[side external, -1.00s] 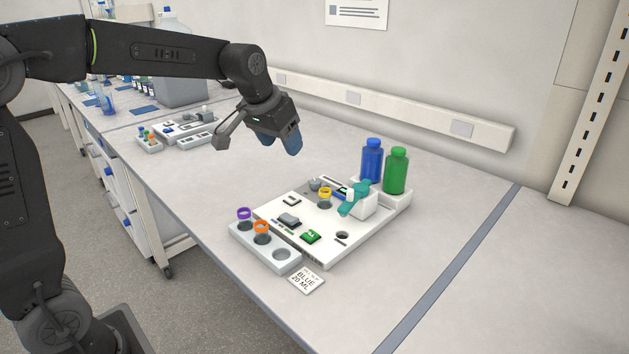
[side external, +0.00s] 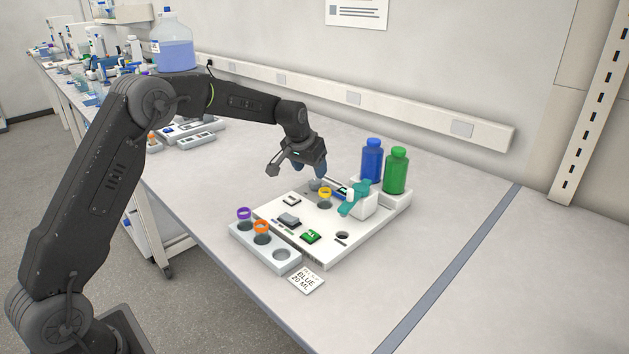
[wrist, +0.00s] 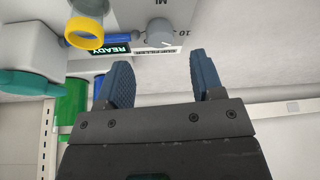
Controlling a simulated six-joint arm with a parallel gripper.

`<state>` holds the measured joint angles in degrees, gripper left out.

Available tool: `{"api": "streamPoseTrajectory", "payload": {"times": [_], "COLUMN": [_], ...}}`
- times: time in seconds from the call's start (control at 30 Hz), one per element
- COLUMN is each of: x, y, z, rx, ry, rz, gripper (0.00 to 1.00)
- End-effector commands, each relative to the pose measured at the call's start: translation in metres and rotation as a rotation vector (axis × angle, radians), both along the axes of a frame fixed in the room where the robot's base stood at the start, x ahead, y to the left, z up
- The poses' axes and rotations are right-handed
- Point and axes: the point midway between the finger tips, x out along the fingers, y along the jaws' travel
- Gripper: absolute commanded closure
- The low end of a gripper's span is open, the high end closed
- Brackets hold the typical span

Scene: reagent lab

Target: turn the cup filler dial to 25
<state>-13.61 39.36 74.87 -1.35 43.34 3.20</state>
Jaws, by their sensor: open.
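The cup filler (side external: 335,226) is a white flat unit on the bench. Its grey dial knob (side external: 316,184) sits at the back left of the panel. In the wrist view the round knob (wrist: 160,32) shows beyond the fingertips, with a partly visible printed scale beside it. The dark display (wrist: 110,49) reads READY. My gripper (side external: 311,172) is above the knob in the side view, with its fingertips partly hidden. In the wrist view my gripper (wrist: 158,72) has two blue fingers spread apart, with nothing between them.
A yellow-ringed cup (side external: 325,195) and a teal spout (side external: 353,200) stand close to the knob. Blue (side external: 371,162) and green (side external: 396,172) bottles stand behind. A rack (side external: 265,250) with purple- and orange-ringed cups is in front, beside a "BLUE 20 ML" card (side external: 306,280).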

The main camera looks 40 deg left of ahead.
Motion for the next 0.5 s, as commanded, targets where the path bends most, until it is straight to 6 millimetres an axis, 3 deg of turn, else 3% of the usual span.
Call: {"api": "streamPoseTrajectory", "payload": {"times": [0.2, 0.5], "x": [0.015, 0.022], "y": [0.003, 0.004], "z": [-0.035, -0.052], "rx": [0.000, 0.000], "ry": [0.000, -0.002], "rz": [0.000, 0.000], "gripper": [0.39, 0.39]}}
